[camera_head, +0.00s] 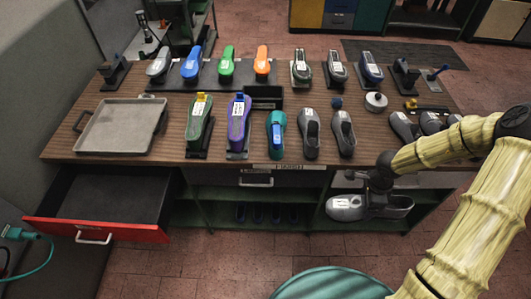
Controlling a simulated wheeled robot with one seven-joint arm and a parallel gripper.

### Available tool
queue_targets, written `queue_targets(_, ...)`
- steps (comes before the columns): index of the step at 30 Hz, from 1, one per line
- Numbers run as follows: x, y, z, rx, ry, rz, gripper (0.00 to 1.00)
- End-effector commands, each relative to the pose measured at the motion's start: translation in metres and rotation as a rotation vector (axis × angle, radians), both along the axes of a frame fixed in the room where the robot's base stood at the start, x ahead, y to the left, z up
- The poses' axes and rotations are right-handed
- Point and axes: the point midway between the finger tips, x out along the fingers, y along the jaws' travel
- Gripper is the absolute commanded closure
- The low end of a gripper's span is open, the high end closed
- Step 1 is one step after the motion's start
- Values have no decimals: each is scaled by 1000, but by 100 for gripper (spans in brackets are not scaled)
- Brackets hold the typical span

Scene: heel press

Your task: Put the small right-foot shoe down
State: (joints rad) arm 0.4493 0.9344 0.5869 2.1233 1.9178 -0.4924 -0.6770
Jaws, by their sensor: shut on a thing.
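My gripper (379,184) is at the right, in front of the workbench's front edge. It points down and is shut on a grey shoe (347,208). The shoe lies sideways in the picture, with a lighter rounded end at the left and a darker end (398,204) at the right. The gripper covers its middle. I cannot tell its size or which foot it is for. The shoe shows below the benchtop level, in front of the lower shelves, and seems to hang clear of them.
The wooden workbench (165,167) carries two rows of shoes and lasts, including a green one (226,65) and a purple one (238,122). A grey tray (118,127) is at the left. Dark shoes (405,127) stand near my arm. A red-fronted drawer (95,230) is open.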

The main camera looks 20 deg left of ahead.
Motion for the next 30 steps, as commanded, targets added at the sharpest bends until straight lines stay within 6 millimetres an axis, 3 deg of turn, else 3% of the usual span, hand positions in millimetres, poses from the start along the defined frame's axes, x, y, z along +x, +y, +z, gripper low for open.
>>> queue_targets(1, 2, 0, -12, 2, 0, 82, 67)
queue_targets(21, 24, -2, -101, 4, -7, 1218, 67)
queue_targets(30, 26, -2, -107, 2, -8, 1357, 67)
